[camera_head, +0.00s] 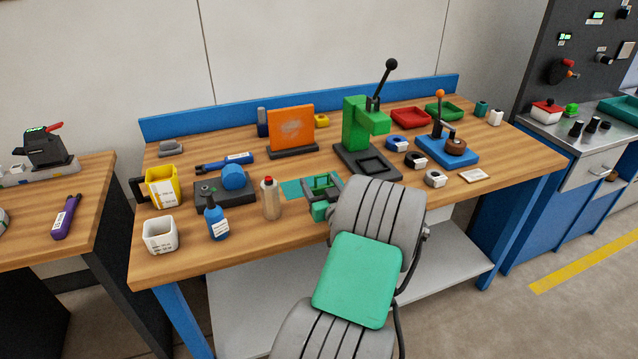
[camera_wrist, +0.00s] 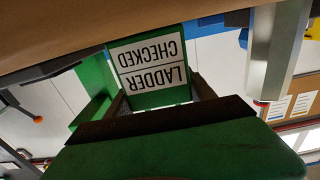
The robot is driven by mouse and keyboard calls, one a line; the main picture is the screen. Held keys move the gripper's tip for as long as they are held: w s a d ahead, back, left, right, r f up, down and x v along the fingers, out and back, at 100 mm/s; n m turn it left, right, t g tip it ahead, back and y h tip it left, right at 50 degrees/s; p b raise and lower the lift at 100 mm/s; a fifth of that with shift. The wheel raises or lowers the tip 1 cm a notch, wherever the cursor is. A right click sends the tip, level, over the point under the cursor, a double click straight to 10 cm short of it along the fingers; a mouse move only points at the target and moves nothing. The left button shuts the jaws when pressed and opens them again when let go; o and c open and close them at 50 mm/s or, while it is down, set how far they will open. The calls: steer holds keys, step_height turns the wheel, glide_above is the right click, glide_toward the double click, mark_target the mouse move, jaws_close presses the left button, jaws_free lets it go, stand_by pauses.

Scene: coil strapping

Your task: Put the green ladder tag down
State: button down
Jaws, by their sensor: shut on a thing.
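The green ladder tag (camera_wrist: 147,82) is between the fingers of my gripper (camera_wrist: 158,95) in the wrist view. Its white label reads "LADDER CHECKED" and appears upside down. My gripper is shut on it. In the head view my gripper (camera_head: 323,187) is low at the front middle of the wooden bench (camera_head: 340,215), by a flat teal patch (camera_head: 291,188). The tag's outline is hard to tell apart from green gripper parts there. I cannot tell whether the tag touches the bench.
A clear bottle with a red cap (camera_head: 270,198) stands close left of my gripper. A blue bottle (camera_head: 216,222), a white cup (camera_head: 159,235) and a yellow container (camera_head: 161,187) are further left. A green press (camera_head: 358,128) stands behind right. Tape rolls (camera_head: 435,179) lie to the right.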

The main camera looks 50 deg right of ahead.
steer(key=shift+c, duration=1.6)
jaws_free()
steer(key=shift+r, duration=0.15)
steer(key=shift+s+a, duration=0.1)
steer(key=shift+s, duration=0.15)
steer(key=b+v, duration=0.1)
steer(key=v, duration=1)
steer(key=shift+s+a+b, duration=0.2)
steer(key=shift+s+b, duration=0.05)
steer(key=shift+b, duration=0.15)
